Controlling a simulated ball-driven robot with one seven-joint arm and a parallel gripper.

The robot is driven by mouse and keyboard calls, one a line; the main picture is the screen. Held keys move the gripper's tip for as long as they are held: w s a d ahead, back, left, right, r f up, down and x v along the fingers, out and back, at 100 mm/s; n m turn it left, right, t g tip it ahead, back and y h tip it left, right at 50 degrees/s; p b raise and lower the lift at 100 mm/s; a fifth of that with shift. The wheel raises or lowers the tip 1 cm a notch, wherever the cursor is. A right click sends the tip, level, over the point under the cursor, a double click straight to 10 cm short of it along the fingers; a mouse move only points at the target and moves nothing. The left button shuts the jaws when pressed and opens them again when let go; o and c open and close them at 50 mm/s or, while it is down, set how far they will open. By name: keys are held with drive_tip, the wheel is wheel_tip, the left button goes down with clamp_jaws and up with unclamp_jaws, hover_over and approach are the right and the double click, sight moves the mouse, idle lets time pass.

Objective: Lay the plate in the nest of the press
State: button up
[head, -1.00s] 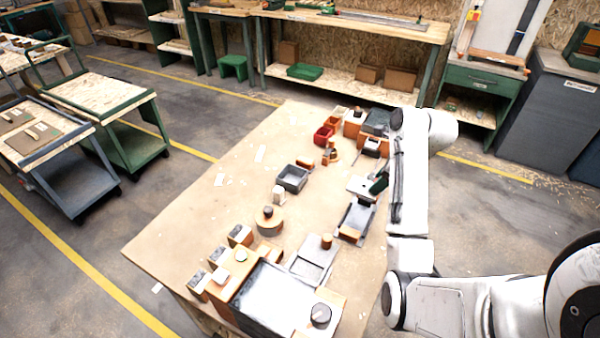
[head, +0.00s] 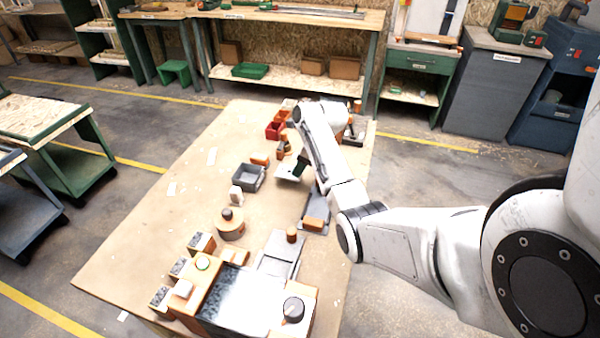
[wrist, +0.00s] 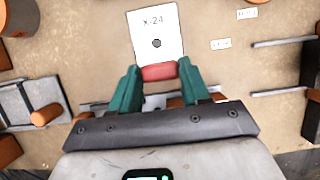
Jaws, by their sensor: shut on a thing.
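The white plate (wrist: 157,35), marked "X-24" and with a dark round hole, has a red grip piece (wrist: 159,72) at its near edge. My gripper (wrist: 159,76) is shut on this red piece between its green fingers, and the plate sticks out ahead. In the head view the plate (head: 290,170) shows beside my dark green gripper (head: 301,168), over the table's middle; its exact height is unclear.
A round wooden piece (head: 230,229), a grey slide (head: 280,252) and red bins (head: 276,129) are also on the table (head: 150,220). Its left side is mostly clear.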

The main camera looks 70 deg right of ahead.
drive_tip(key=shift+w+d+f, duration=0.1)
drive_tip(key=shift+w+f, duration=0.05)
drive_tip(key=shift+f, duration=1.6)
drive_tip(key=shift+f, duration=0.2)
drive_tip(key=o, duration=1.2)
